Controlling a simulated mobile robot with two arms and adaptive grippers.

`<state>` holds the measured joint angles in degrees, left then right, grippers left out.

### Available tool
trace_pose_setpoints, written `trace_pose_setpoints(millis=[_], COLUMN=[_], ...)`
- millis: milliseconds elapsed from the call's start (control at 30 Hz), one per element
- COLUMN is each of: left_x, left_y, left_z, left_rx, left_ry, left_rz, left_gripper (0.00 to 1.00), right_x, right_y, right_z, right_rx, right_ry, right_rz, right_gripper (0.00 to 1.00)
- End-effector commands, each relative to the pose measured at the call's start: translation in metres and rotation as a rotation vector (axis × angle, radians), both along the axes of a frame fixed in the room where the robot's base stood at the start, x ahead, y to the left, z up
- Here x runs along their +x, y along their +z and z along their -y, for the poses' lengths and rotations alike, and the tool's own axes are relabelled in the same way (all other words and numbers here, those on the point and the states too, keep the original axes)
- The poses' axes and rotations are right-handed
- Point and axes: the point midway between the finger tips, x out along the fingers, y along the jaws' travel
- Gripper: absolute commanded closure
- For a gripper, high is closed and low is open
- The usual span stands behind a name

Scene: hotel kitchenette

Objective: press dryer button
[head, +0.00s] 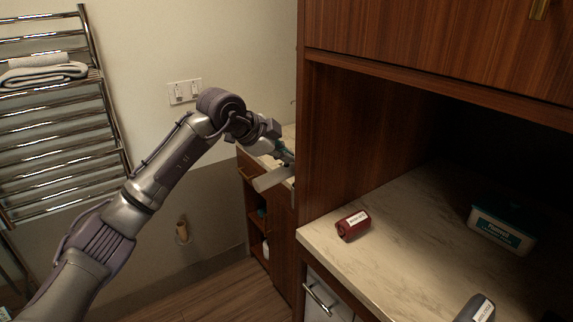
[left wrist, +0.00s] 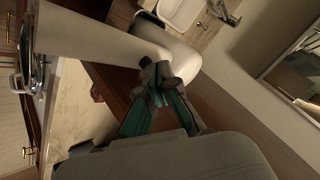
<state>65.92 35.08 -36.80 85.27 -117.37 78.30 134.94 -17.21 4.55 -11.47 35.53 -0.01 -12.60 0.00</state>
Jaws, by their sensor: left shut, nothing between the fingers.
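The dryer is a white, tube-shaped body (head: 270,179) beside the end of the tall wooden cabinet in the head view. In the left wrist view the dryer (left wrist: 90,35) is large and close, a pale tube with a bend at its right end. My left gripper (head: 286,156) is at the dryer, just above the tube in the head view. In the left wrist view its teal fingers (left wrist: 157,75) are shut and empty, with the tips against or just in front of the dryer's bent end; I cannot tell if they touch. No button can be made out. My right gripper is not in view.
The wooden cabinet side (head: 345,150) stands right of my left gripper. A counter (head: 400,235) holds a red canister (head: 353,226) and a white-and-teal tub (head: 502,230). A towel rack (head: 60,130) is on the left wall. A white sink (left wrist: 182,12) shows in the wrist view.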

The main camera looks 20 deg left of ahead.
Motion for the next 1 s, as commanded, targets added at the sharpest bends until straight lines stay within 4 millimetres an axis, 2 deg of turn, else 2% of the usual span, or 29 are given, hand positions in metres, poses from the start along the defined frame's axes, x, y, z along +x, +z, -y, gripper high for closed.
trace_pose_setpoints(millis=[600, 1000], left_x=[0.000, 0.000], left_y=[-0.002, 0.010], left_z=[0.000, 0.000], left_rx=[0.000, 0.000], left_ry=[0.000, 0.000], left_rz=[0.000, 0.000], left_gripper=[1.00, 1.00], right_x=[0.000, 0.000], right_y=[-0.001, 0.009], right_z=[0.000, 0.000], right_rx=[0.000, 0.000], right_ry=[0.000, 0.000], right_rz=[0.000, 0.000], right_gripper=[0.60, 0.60])
